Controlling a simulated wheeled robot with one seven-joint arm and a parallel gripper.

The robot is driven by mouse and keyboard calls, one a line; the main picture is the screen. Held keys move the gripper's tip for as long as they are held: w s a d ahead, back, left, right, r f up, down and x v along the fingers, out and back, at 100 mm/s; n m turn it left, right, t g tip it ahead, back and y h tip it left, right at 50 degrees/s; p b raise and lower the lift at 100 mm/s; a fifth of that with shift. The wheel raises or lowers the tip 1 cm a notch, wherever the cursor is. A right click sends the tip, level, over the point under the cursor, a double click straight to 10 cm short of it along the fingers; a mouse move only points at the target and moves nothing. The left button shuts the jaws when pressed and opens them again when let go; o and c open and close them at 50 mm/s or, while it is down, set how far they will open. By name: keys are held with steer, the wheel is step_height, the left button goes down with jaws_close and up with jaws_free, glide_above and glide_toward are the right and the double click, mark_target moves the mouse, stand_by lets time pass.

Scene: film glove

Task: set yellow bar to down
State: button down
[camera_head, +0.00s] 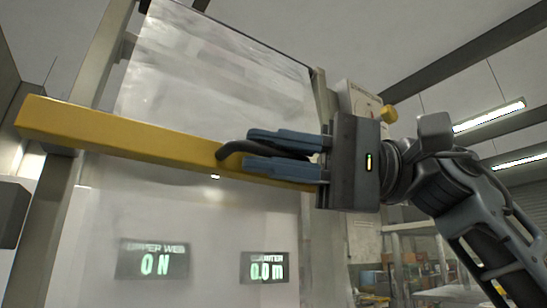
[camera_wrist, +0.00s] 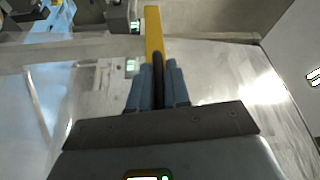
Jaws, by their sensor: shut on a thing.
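The yellow bar (camera_head: 120,132) runs across the head view in front of a pale sheet, its left end higher than its right in the picture. A dark curved handle (camera_head: 229,149) sits on the bar toward its right part. My gripper (camera_head: 250,150) comes from the right, with its blue fingers above and below the handle, shut on it. In the wrist view the bar (camera_wrist: 153,28) points away beyond the fingers, and the dark handle (camera_wrist: 158,70) lies between them. The gripper (camera_wrist: 158,88) hides part of the handle and bar.
A large pale sheet (camera_head: 200,75) hangs behind the bar between grey posts.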

steer(key=shift+f, duration=0.35)
steer(key=c, duration=1.2)
jaws_free()
steer(key=shift+o, duration=0.2)
steer(key=shift+r, duration=0.1)
steer(key=v, duration=0.7)
steer(key=shift+d+b, duration=0.4)
steer(key=shift+b, duration=0.05)
